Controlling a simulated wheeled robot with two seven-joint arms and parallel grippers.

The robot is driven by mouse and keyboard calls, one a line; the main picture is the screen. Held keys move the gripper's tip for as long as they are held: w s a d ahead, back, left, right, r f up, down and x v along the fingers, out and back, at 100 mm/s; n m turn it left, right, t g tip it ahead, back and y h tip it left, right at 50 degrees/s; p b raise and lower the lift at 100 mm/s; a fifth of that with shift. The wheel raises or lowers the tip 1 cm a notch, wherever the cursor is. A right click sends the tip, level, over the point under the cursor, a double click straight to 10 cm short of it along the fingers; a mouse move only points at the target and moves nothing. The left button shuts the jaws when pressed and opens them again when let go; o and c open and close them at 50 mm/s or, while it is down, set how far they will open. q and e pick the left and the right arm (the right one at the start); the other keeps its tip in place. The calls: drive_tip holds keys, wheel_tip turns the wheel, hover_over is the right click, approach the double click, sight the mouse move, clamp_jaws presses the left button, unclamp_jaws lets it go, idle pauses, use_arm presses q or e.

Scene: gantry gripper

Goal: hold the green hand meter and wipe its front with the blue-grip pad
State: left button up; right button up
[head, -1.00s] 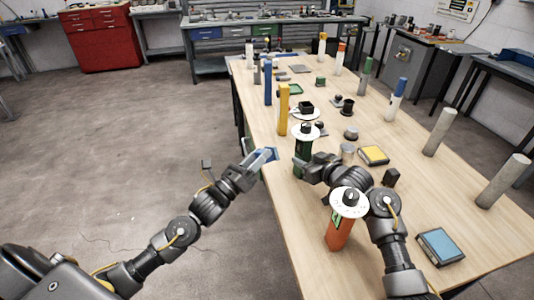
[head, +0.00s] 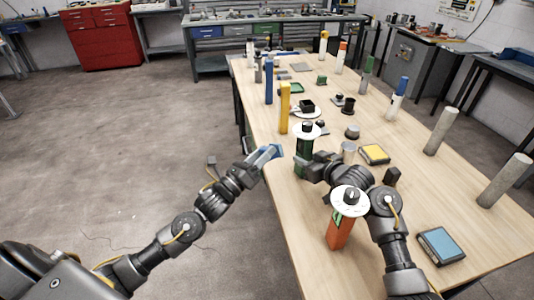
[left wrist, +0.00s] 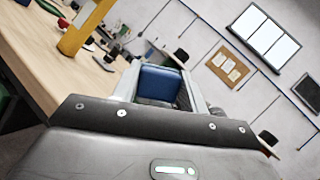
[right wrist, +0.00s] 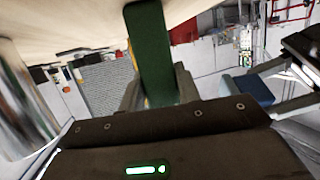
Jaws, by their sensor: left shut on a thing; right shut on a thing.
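The green hand meter (head: 304,146) stands upright near the table's left edge, with a white round dial on top. My right gripper (head: 303,168) is shut on its lower body; the green body also shows between the fingers in the right wrist view (right wrist: 150,50). My left gripper (head: 262,158) is shut on the blue-grip pad (head: 270,152), just left of the meter. The blue grip fills the jaws in the left wrist view (left wrist: 160,83). The pad (right wrist: 254,91) appears beside the meter in the right wrist view, with a visible gap. The pad's wiping face is not clearly visible.
A similar orange meter (head: 340,232) stands near my right forearm. A yellow post (head: 284,108) and a blue post (head: 268,80) stand beyond the green meter. A metal cylinder (head: 348,150) and a yellow-topped box (head: 374,154) are to its right. The floor at left is clear.

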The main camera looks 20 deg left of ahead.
use_arm(q)
drive_tip(key=shift+w+d, duration=0.2)
drive_tip(key=shift+w, duration=0.05)
drive_tip(key=shift+w+d, duration=0.55)
drive_tip(key=shift+w, duration=0.2)
drive_tip(key=shift+w+d, duration=0.5)
drive_tip(key=shift+w, duration=0.25)
drive_tip(key=shift+w+d, duration=0.6)
drive_tip(key=shift+w, duration=0.25)
drive_tip(key=shift+s+d, duration=0.6)
drive_tip(key=shift+d, duration=0.2)
drive_tip(key=shift+s+d, duration=0.55)
drive_tip(key=shift+d, duration=0.25)
drive_tip(key=shift+w+d, duration=0.1)
drive_tip(key=shift+w, duration=0.1)
